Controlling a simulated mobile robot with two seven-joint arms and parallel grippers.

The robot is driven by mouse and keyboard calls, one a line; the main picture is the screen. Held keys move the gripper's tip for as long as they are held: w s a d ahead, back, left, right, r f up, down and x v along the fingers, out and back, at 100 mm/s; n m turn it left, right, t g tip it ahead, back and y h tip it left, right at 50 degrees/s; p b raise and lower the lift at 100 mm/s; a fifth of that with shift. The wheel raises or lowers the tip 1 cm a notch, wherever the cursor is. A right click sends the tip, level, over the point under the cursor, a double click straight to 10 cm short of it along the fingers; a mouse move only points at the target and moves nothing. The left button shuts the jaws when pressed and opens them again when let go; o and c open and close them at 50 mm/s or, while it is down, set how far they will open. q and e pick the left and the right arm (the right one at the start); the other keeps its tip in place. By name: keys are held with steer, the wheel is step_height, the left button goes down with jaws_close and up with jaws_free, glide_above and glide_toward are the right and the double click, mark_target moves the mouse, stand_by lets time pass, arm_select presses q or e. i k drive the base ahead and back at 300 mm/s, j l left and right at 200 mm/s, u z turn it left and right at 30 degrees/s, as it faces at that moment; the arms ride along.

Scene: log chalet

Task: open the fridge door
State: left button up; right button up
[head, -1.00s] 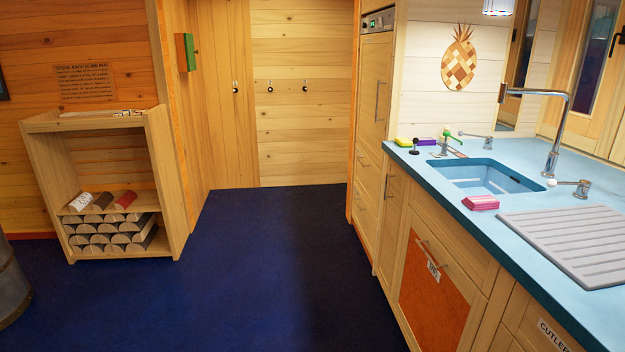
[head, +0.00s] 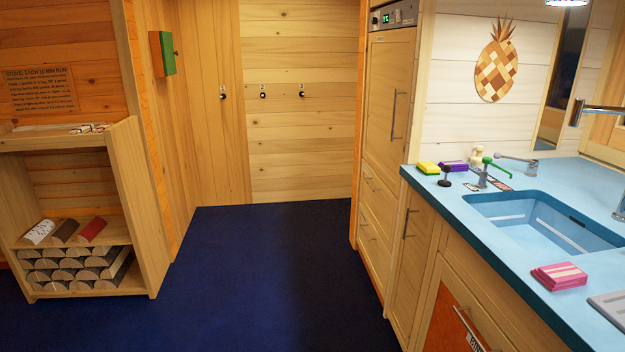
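The fridge (head: 390,95) appears to be the tall wood-panelled cabinet at the far end of the counter, with a small control panel and green display (head: 394,16) on top. Its door is shut. A vertical metal handle (head: 394,115) sits on the door's right part. Drawers with metal handles lie below the door. Neither of my grippers shows in the head view, so their state is hidden.
The blue counter (head: 450,203) with a sink (head: 545,222), sponges and taps runs along the right. A log shelf (head: 140,205) stands on the left. The dark blue floor (head: 265,280) between them is clear up to the wooden back wall.

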mark_target(391, 53)
steer(key=i+j+z, duration=0.15)
steer(key=i, duration=1)
steer(key=i+j+z, duration=0.1)
steer(key=i+z, duration=0.3)
steer(key=i+j+z, duration=0.15)
steer(key=i+z, duration=0.2)
steer(key=i+j+z, duration=0.25)
steer(key=z, duration=0.15)
steer(key=i+j+z, duration=0.25)
steer(key=z, duration=0.15)
steer(key=i+j+z, duration=0.15)
steer(key=j, duration=0.25)
steer(key=i+j+z, duration=0.2)
steer(key=j, duration=0.2)
steer(key=j+z, duration=0.15)
steer(key=j, duration=0.25)
steer(key=i, duration=0.05)
